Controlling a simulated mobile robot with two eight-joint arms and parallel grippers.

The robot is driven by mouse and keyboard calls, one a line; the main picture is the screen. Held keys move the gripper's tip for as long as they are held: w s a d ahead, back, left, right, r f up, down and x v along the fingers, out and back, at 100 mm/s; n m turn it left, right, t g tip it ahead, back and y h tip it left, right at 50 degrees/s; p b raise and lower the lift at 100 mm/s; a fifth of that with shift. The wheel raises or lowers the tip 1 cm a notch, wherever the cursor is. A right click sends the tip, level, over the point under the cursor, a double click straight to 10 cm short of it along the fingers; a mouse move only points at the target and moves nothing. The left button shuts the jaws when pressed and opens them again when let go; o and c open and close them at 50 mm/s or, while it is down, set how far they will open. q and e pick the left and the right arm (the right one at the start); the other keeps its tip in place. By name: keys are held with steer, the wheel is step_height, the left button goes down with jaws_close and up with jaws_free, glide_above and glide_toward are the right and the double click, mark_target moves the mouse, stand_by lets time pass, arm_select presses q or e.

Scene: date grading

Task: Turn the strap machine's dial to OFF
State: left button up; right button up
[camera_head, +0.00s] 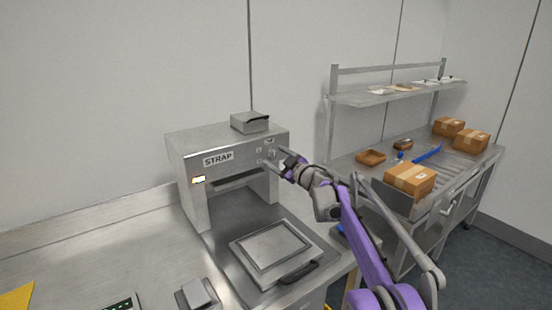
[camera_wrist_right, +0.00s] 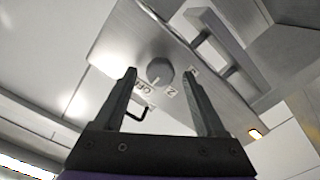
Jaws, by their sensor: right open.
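The strap machine (camera_head: 217,143) is a grey metal arch labelled STRAP on the counter. Its dial (camera_wrist_right: 159,70) is a small grey round knob on the front face, with labels OFF, 2 and 1 around it in the right wrist view. A pale mark on the knob points down in that view, but I cannot tell exactly which label it meets. My right gripper (camera_head: 279,160) is at the right end of the machine's front. In the right wrist view its open fingers (camera_wrist_right: 160,74) appear on either side of the dial; contact cannot be told. My left gripper is not in view.
A flat square plate with a dark handle (camera_head: 275,248) lies in front of the machine. A small grey box (camera_head: 250,122) sits on top of the machine. At the right, a bench holds cardboard boxes (camera_head: 410,180) below a shelf (camera_head: 385,98).

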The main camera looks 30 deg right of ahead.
steer(key=s+b, duration=0.1)
steer(key=s, duration=0.9)
steer(key=shift+s+d, duration=0.25)
steer(key=shift+d, duration=0.15)
steer(key=s+a+m+g+h+p, duration=0.2)
steer(key=s+a+m+h+p, duration=0.1)
steer(key=s+a+m+h, duration=0.4)
steer(key=s+a+f+g+y+p, duration=0.1)
steer(key=s+a+f+g+y, duration=0.1)
steer(key=s+a+f, duration=0.5)
steer(key=s+a+f+g+y+p, duration=0.1)
steer(key=s+a+f+g, duration=0.4)
steer(key=s, duration=0.7)
steer(key=s+a+f+m+g+y+p, duration=0.1)
steer(key=s+a+f+g+y, duration=0.1)
steer(key=s+a+f, duration=0.6)
step_height(320, 180, down, 2)
steer(key=shift+s+a+f+g+y, duration=0.1)
steer(key=shift+s+a+g+y, duration=0.25)
steer(key=shift+s+g, duration=0.6)
steer(key=shift+s+d, duration=0.15)
